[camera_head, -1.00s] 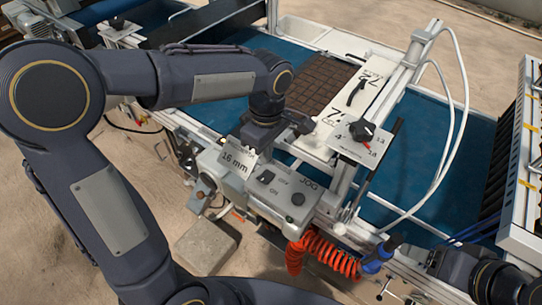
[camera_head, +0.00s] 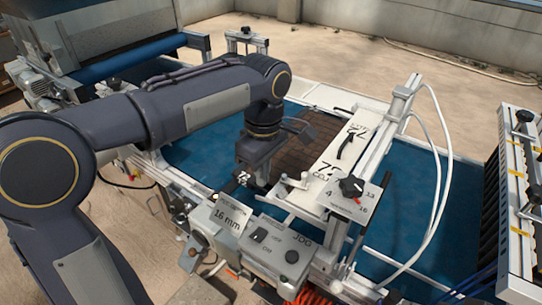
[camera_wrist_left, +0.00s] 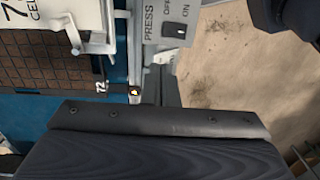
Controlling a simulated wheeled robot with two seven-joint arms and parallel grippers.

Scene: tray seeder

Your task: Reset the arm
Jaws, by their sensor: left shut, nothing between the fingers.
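My left gripper (camera_head: 243,180) hangs from the dark left arm at the centre of the head view, above the edge of the seeding machine. In the left wrist view the dark gripper body (camera_wrist_left: 160,150) fills the bottom, and the tray (camera_wrist_left: 50,65) shows at the left. My right gripper is not in view.
A switch box marked JOG (camera_head: 275,250) stands in front. A white plate with a black dial (camera_head: 351,187) and an upright metal frame (camera_head: 400,105) stand right of the gripper. White hoses (camera_head: 440,150) curve beside them. A white rack (camera_head: 520,200) is at the far right.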

